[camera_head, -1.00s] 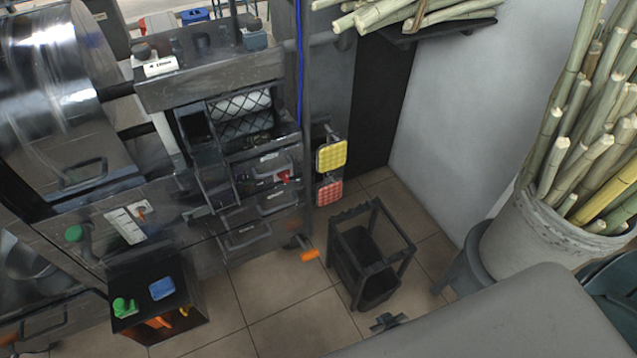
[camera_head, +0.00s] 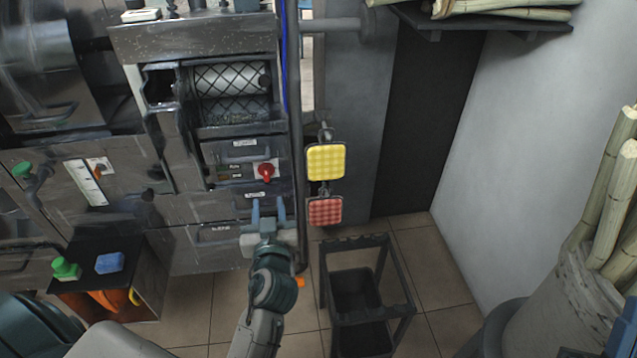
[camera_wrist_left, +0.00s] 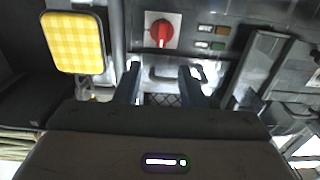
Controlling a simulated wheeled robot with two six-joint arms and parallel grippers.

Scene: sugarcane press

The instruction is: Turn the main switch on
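The main switch, a red rotary knob (camera_head: 265,171), sits on the front panel of the dark press, right of small indicator windows. My left gripper (camera_head: 268,205) is below the knob, in front of the drawer fronts, pointing at the panel. Its two fingers stand apart and nothing is between them; in the left wrist view the open gripper (camera_wrist_left: 161,72) has a drawer handle behind the gap. The fingers appear clear of the knob. My right gripper is not in view.
A yellow pad (camera_head: 326,162) and a red pad (camera_head: 325,210) hang right of the panel beside a vertical pipe. A black bin frame (camera_head: 366,290) stands on the floor. A cane bucket (camera_head: 560,310) is at right.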

